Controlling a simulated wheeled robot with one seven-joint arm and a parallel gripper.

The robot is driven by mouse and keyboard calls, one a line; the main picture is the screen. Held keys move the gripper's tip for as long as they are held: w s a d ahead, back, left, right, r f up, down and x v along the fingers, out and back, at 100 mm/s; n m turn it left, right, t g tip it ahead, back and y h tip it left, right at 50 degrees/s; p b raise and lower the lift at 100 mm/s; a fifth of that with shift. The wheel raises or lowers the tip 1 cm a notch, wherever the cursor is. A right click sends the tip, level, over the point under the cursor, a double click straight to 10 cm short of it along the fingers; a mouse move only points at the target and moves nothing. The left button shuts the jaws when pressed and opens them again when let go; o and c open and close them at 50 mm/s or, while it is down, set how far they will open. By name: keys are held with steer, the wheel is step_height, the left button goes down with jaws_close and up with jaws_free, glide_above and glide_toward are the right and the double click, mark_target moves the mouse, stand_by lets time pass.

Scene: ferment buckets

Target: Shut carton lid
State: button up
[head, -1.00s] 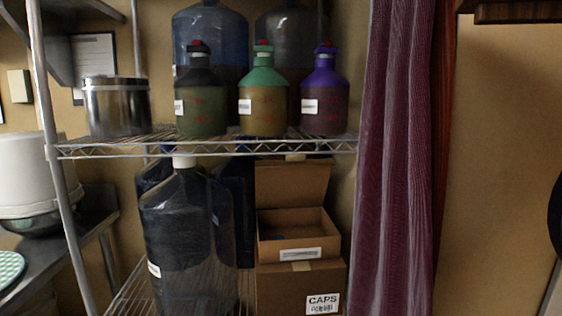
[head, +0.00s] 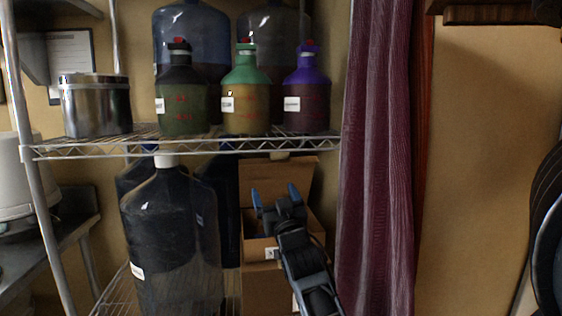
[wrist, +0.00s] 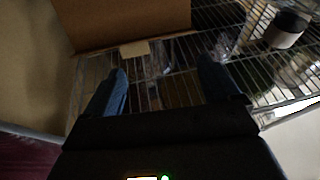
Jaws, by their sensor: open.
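The open brown carton (head: 256,222) sits on top of another box on the lower shelf. Its lid (head: 300,178) stands raised at the back, under the upper wire shelf. My gripper (head: 275,194) is open in front of the lid, its two blue fingers pointing up. My arm hides much of the carton's front and label. In the wrist view the gripper (wrist: 164,78) is open with nothing between its fingers. A brown cardboard panel with a pale tab, apparently the lid (wrist: 125,22), lies beyond the fingertips; I cannot tell whether they touch it.
A large dark bottle (head: 168,235) stands left of the carton. The upper wire shelf (head: 200,147) above holds several jugs and a metal canister (head: 95,105). A purple curtain (head: 375,180) hangs close on the right. A lower box (head: 262,290) supports the carton.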

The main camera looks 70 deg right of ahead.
steer(key=m+g+h, duration=0.2)
glide_toward(281, 157)
steer(key=r, duration=0.2)
steer(key=p+x, duration=0.2)
steer(key=x, duration=0.3)
steer(key=shift+w+r+p, duration=0.15)
steer(key=shift+w+p, duration=0.05)
steer(key=shift+p, duration=0.2)
steer(key=shift+x, duration=0.8)
steer(key=shift+w, duration=0.1)
steer(key=c, duration=1.5)
steer(key=shift+f, duration=0.25)
